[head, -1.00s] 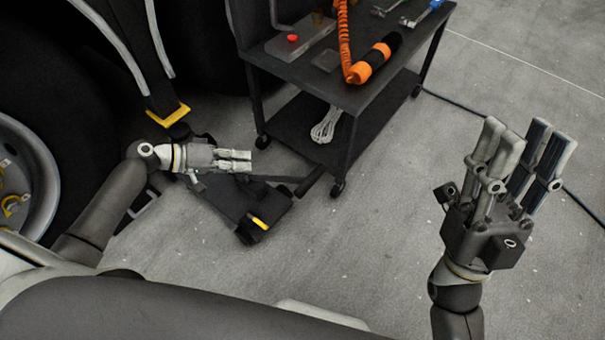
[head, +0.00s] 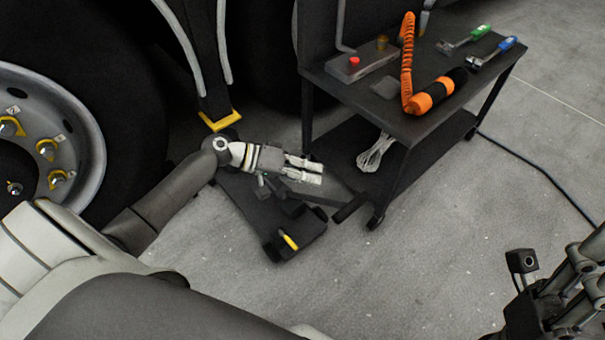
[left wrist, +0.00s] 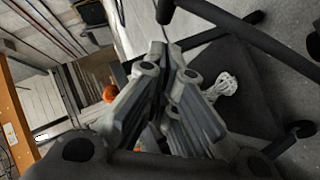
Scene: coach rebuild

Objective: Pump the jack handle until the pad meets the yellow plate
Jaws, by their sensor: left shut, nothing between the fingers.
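The dark floor jack (head: 292,232) sits on the floor below the truck, with a yellow mark near its front end. Its handle (head: 350,208) lies low, its grip end beside the cart's wheel. The yellow plate (head: 222,122) is at the lower end of a dark bracket by the wheels. The pad under it is hidden or too dark to make out. My left gripper (head: 314,172) is shut and empty, above the jack, apart from the handle's grip end. Its closed fingers also show in the left wrist view (left wrist: 168,75). My right gripper (head: 575,295) is cut off at the lower right.
A dark cart (head: 395,118) stands right of the jack, with an orange coiled-cord tool (head: 438,92) on top and a white rope bundle (head: 375,153) on its lower shelf. A large wheel (head: 50,140) is at the left. Floor in front of the jack is clear.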

